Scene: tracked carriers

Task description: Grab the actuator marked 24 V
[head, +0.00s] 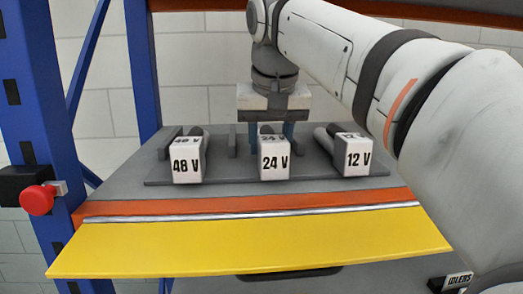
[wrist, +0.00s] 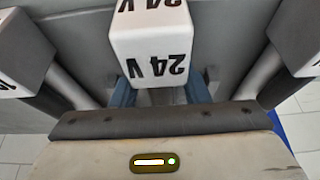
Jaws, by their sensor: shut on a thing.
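The actuator marked 24 V (head: 274,166) has a white block end with black lettering and sits in the middle of a row of three on a grey plate. It also shows in the wrist view (wrist: 152,45), with its label upside down. My gripper (head: 272,140) reaches down over it from behind the white block, with its blue fingers on either side. In the wrist view the fingers (wrist: 160,95) are partly hidden under the block. The gripper is shut on the 24 V actuator, which is still in line with its neighbours. Whether it touches the plate is hidden.
The 48 V actuator (head: 187,166) lies to the left and the 12 V actuator (head: 352,160) to the right, both close by. A yellow panel (head: 250,245) slopes along the shelf front. A blue upright (head: 35,110) with a red button (head: 38,200) stands at left.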

